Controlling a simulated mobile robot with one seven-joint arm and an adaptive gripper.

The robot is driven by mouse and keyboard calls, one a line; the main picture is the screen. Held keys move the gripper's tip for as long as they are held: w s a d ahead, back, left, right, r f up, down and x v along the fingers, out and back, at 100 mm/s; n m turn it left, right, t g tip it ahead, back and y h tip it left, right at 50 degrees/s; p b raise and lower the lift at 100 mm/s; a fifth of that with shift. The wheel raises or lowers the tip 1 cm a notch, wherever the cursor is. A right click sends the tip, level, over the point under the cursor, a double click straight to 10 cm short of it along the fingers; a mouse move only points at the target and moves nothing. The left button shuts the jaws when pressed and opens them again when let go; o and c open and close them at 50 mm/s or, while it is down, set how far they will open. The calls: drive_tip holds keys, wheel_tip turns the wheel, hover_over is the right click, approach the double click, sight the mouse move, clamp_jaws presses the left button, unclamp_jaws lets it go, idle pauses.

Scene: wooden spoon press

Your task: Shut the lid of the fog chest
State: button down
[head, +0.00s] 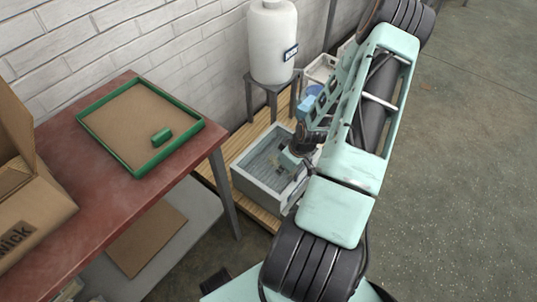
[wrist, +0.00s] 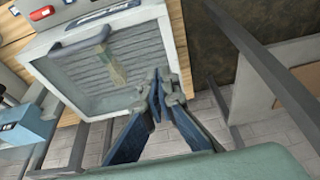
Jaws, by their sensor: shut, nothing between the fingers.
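The fog chest (head: 248,181) is a pale grey box standing on wooden slats, low beside the table. Its top shows a grey ribbed surface inside a pale rim. In the wrist view the chest (wrist: 65,75) fills the upper left, with a dark grey handle-like bar (wrist: 77,40) and a small wooden piece (wrist: 112,68) over the ribs. I cannot tell whether the ribbed surface is the lid or the inside. My gripper (wrist: 158,80) is shut and empty, its tips by the chest's lower right corner in the wrist view. In the head view my arm hides the chest's right part.
A white tank (head: 272,40) on a dark stand is behind the chest. A red-brown table (head: 180,185) with a green-rimmed tray (head: 125,163) and a cardboard box (head: 35,215) stands left. Blue containers (wrist: 25,125) are beside the chest. Open floor (head: 460,170) lies right.

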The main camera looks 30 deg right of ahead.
drive_tip(key=b, duration=0.2)
hover_over(284, 195)
wheel_tip(284, 195, down, 5)
drive_tip(key=shift+s+d+f+t+y+b, duration=0.2)
drive_tip(key=shift+s+f+t+b, duration=0.35)
drive_tip(key=shift+f, duration=0.65)
drive_tip(key=shift+s+d+f+t+y+b, duration=0.2)
drive_tip(key=shift+f+t+b, duration=0.3)
drive_tip(key=shift+f, duration=0.65)
drive_tip(key=shift+s+d+f+t+y+b, duration=0.15)
drive_tip(key=shift+s+f+t+b, duration=0.25)
drive_tip(key=shift+f+b, duration=0.55)
drive_tip(key=shift+f, duration=0.35)
